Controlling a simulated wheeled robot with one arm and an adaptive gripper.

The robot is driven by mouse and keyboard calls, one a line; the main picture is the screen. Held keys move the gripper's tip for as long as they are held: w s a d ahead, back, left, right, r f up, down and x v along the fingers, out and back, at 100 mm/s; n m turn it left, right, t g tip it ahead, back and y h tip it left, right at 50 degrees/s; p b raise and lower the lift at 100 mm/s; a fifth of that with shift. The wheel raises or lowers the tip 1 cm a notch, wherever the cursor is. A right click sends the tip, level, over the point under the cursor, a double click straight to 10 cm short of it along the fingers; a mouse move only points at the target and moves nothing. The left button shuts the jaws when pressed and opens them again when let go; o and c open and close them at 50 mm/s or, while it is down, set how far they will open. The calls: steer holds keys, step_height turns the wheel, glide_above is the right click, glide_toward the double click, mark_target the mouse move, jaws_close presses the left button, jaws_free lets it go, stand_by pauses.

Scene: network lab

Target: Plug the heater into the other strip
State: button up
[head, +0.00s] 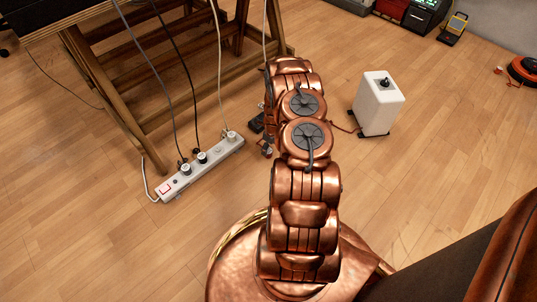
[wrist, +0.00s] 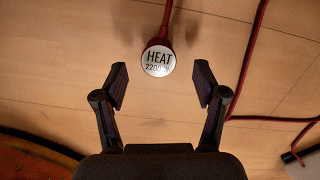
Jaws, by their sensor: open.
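The heater's plug (wrist: 158,61) has a round pale face marked "HEAT 2200" and a dark red cord, and appears just above the wood floor in the wrist view. My gripper (wrist: 161,80) is open and empty, with one finger on each side of the plug and neither touching it. The white heater (head: 380,104) stands on the floor right of my arm in the head view, its red cord (head: 345,128) running behind the arm. A white power strip (head: 203,165) with a red switch and several plugs lies to the left. My arm hides most of the gripper in the head view.
A wooden trestle table (head: 120,115) stands at left with cables hanging down. Red cord (wrist: 246,60) crosses the wrist view at right.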

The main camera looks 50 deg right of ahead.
steer(key=shift+w+a+f+b, duration=0.1)
steer(key=shift+f+b, duration=0.3)
steer(key=shift+f, duration=0.6)
steer(key=shift+w+a+f+b, duration=0.1)
steer(key=shift+f+b, duration=0.25)
steer(key=shift+f, duration=0.6)
steer(key=shift+r, duration=0.1)
steer(key=shift+c, duration=0.2)
